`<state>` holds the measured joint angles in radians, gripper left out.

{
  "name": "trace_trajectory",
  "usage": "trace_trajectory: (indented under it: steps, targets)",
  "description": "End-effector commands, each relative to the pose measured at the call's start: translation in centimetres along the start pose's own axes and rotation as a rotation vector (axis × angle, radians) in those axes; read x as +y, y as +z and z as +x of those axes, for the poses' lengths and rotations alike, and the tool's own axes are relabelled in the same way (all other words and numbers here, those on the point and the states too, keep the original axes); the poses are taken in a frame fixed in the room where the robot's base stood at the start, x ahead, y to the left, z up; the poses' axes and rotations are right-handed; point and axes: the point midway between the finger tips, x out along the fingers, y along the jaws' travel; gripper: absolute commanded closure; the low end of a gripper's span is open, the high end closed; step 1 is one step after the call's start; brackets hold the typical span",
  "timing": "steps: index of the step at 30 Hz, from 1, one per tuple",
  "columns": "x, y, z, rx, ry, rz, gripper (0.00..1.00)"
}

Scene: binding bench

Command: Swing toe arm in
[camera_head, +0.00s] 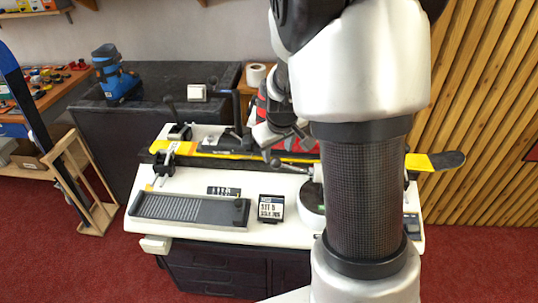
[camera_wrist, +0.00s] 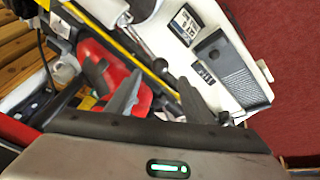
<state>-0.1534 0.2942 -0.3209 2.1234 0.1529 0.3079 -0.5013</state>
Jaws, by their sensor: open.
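My gripper (camera_head: 272,142) is over the bench beside the ski, its fingers partly hidden by my arm. In the wrist view, the fingers of my gripper (camera_wrist: 160,78) are apart. A dark ball knob (camera_wrist: 160,66) shows in the gap between the fingertips; I cannot tell whether they touch it. A lever with a rounded end (camera_head: 275,162) reaches left from a round white base, just below my gripper in the head view. I cannot tell for sure which lever is the toe arm. A yellow and black ski (camera_head: 435,162) lies across the bench.
The white bench top (camera_head: 160,190) carries a ribbed dark tray (camera_head: 185,208), a small display (camera_head: 271,208) and a black clamp (camera_head: 166,158). A red object (camera_wrist: 115,75) lies close to the fingers.

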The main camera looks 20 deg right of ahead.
Motion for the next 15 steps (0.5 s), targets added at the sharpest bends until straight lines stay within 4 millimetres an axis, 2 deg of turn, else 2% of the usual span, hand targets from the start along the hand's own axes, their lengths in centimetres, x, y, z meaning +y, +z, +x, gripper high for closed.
trace_trajectory:
  steps: [1, 6, 10, 15]
  targets:
    - [0.0, 0.2, 1.4, -0.005, 0.0, 0.001, 0.53]
    - [0.0, 0.2, 5.0, -0.004, -0.001, 0.002, 0.53]
    - [0.0, 0.2, 7.3, -0.004, -0.001, 0.001, 0.53]
    - [0.0, 0.1, 9.2, -0.001, -0.001, 0.0, 0.53]
